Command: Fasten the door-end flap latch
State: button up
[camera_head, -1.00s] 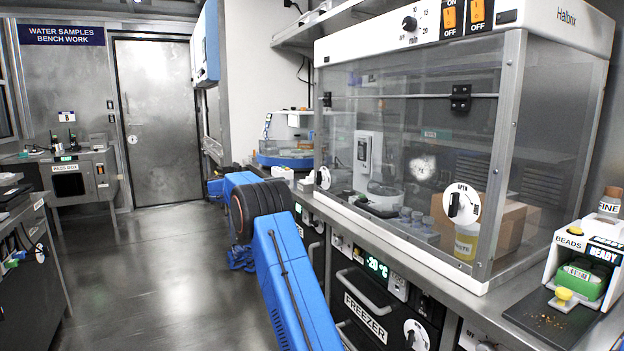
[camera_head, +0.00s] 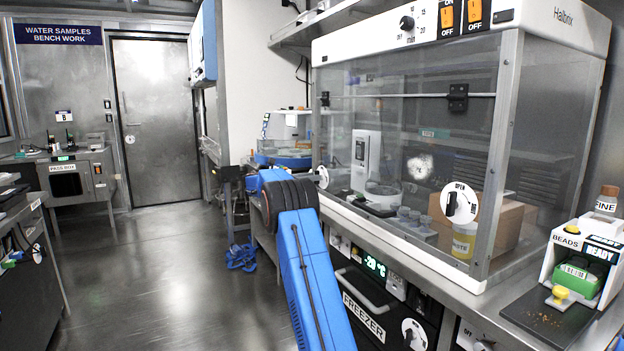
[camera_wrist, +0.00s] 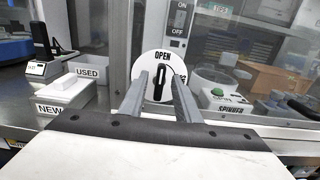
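The door-end latch (camera_wrist: 160,77) is a white disc with a black handle, on the hood front in the wrist view. The handle stands upright, pointing to the word OPEN; a second label on the right is partly hidden by a finger. In the head view this latch (camera_head: 323,177) shows nearly edge-on at the hood's far end. My gripper (camera_wrist: 160,100) is open, its two grey fingers apart and pointing at the disc, with the handle between them in the picture. I cannot tell whether they touch it. My arm hides the gripper in the head view.
A second latch (camera_head: 459,203) marked OPEN is on the hood's near end. A USED box (camera_wrist: 92,72) and a NEW box (camera_wrist: 65,92) stand left of the latch. A spinner (camera_wrist: 222,92) is behind the clear flap.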

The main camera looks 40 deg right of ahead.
jog(key=shift+d, duration=0.25)
grip_shut()
jog(key=shift+s, duration=0.1)
jog(key=m, duration=1.2)
jog(key=f+m, duration=0.1)
jog(key=m, duration=0.4)
jog(key=shift+s+a+m, duration=0.1)
jog(key=shift+s+m, duration=0.3)
dwell(0.6)
grip_release()
